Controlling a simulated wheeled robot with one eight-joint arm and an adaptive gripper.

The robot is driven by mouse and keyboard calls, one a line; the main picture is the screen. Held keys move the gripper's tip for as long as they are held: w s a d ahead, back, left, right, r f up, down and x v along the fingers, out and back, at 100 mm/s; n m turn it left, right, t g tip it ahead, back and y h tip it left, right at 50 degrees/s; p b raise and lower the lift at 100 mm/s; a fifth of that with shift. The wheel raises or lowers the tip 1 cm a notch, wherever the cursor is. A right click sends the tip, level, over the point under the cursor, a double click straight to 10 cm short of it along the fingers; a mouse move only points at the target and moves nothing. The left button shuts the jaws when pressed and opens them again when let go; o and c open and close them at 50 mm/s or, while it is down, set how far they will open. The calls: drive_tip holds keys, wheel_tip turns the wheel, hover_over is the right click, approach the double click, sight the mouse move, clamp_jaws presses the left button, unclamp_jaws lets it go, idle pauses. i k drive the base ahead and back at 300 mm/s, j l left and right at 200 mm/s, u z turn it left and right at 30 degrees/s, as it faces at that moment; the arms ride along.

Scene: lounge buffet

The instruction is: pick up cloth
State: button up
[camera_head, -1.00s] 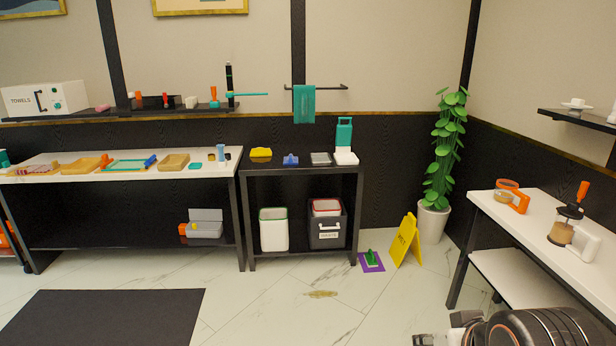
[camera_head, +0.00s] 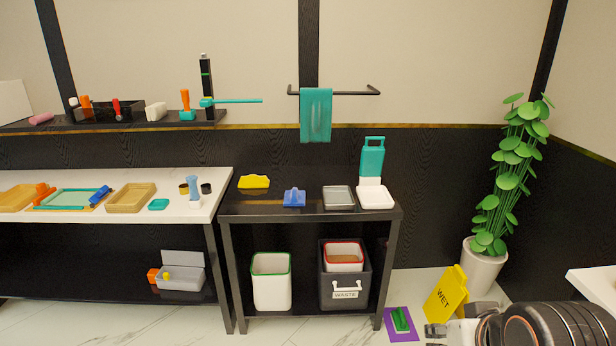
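A teal cloth (camera_head: 316,115) hangs over a dark wall rail (camera_head: 345,92) above the black side table. A yellow folded item (camera_head: 254,181), possibly another cloth, lies on the left of that table's top. My gripper (camera_head: 432,331) is at the bottom right, low in front of the wet-floor sign and well away from the hanging cloth. Only part of it shows beside my dark arm link, and its fingers are too unclear to tell whether they are open.
The black table (camera_head: 262,208) also bears a blue tool (camera_head: 294,198), a grey tray (camera_head: 338,197) and a teal-and-white dispenser (camera_head: 372,165). Bins stand on its lower shelf. A yellow wet sign (camera_head: 446,293) and a potted plant (camera_head: 485,265) stand at right.

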sight(294, 198)
drive_tip(key=i+l+u, duration=0.1)
drive_tip(key=i+u, duration=0.25)
drive_tip(key=i, duration=0.2)
drive_tip(key=i+l+u, duration=0.3)
drive_tip(key=i, duration=0.25)
drive_tip(key=i+l+u, duration=0.35)
drive_tip(key=i, duration=0.15)
drive_tip(key=i+l+u, duration=0.75)
drive_tip(key=l+u, duration=0.15)
drive_tip(key=l, duration=0.15)
